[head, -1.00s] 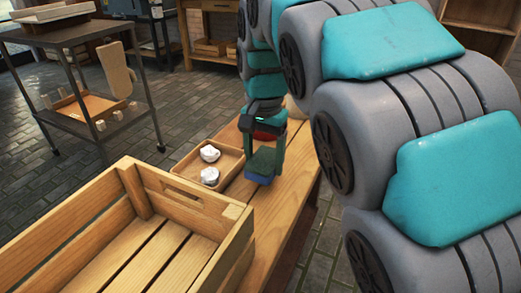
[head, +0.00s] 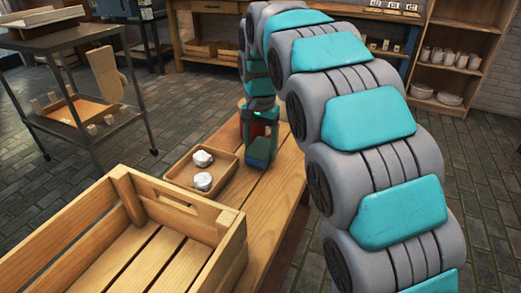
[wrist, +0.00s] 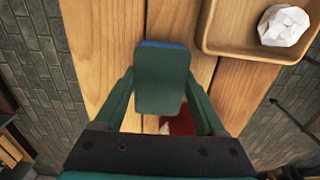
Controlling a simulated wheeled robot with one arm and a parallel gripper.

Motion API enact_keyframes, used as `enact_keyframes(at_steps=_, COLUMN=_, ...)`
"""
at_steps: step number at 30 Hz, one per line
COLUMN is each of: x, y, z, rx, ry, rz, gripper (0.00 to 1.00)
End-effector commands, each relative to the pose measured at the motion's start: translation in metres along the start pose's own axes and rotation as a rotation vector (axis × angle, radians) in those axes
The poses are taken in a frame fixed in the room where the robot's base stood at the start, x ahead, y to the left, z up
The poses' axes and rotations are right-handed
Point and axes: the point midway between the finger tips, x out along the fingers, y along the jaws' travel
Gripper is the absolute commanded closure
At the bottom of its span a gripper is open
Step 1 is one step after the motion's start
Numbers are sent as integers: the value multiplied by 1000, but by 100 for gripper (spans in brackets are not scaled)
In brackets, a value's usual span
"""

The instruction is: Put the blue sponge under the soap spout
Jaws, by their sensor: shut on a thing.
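My gripper (head: 260,145) is shut on the sponge and holds it over the long wooden table. In the wrist view the sponge (wrist: 161,78) shows a dark green face with a thin blue edge, between the two fingers. In the head view its blue part (head: 257,163) is at the bottom, close above or touching the boards; I cannot tell which. A red thing (wrist: 182,122) with a white spot lies beyond the sponge, partly hidden by my gripper. I cannot make out a soap spout in either view.
A small wooden tray (head: 228,157) with two white crumpled lumps (head: 203,158) is left of my gripper. A large slatted crate (head: 190,208) stands nearer. A metal cart (head: 75,38) is at the left. Bare table (head: 282,180) lies to the right.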

Motion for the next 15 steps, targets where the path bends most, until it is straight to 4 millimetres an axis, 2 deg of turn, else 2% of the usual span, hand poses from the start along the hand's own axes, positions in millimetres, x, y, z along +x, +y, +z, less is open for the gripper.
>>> enact_keyframes(at_steps=4, x=12, y=0, z=1, rx=-1, ry=-1, rz=1, gripper=78)
enact_keyframes(at_steps=14, x=16, y=0, z=0, rx=0, ry=0, rz=0, gripper=78)
enact_keyframes(at_steps=15, x=16, y=0, z=0, rx=0, ry=0, rz=0, gripper=25)
